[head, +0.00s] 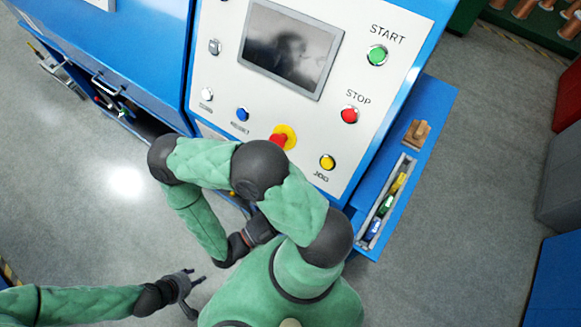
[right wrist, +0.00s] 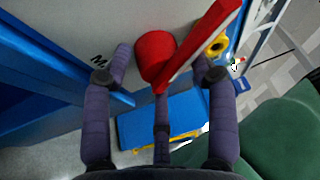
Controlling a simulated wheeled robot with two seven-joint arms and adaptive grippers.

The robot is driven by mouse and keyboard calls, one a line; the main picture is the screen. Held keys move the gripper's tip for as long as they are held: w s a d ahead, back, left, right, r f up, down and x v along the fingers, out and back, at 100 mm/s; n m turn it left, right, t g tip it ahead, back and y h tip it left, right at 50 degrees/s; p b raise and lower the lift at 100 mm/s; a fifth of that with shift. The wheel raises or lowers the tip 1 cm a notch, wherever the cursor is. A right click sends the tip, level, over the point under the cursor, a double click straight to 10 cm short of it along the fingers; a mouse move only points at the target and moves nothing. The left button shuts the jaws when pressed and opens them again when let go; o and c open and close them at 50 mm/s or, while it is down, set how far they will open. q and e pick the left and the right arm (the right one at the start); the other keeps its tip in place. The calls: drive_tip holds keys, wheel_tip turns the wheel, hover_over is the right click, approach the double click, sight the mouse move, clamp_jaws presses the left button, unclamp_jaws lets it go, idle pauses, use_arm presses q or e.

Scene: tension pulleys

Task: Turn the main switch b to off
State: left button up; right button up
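In the right wrist view, a red switch handle (right wrist: 196,46) with a rounded red knob end (right wrist: 155,58) stands out from a pale panel, beside a partly hidden black label starting with "M". My right gripper (right wrist: 163,66) has its fingers spread on either side of the red handle; I cannot tell whether they touch it. No letter b is readable, so I cannot tell which switch this is. In the head view my right arm covers this area. My left gripper (head: 195,289) is open and empty, low over the floor, away from the cabinet.
The blue cabinet's sloping panel (head: 220,90) carries a screen (head: 290,48), a green START button (head: 377,55), a red STOP button (head: 349,115) and a red knob on a yellow base (head: 284,137). A side tray (head: 404,170) holds markers.

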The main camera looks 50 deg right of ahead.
drive_tip(key=shift+d, duration=0.1)
idle(0.3)
drive_tip(key=v, duration=0.8)
idle(0.6)
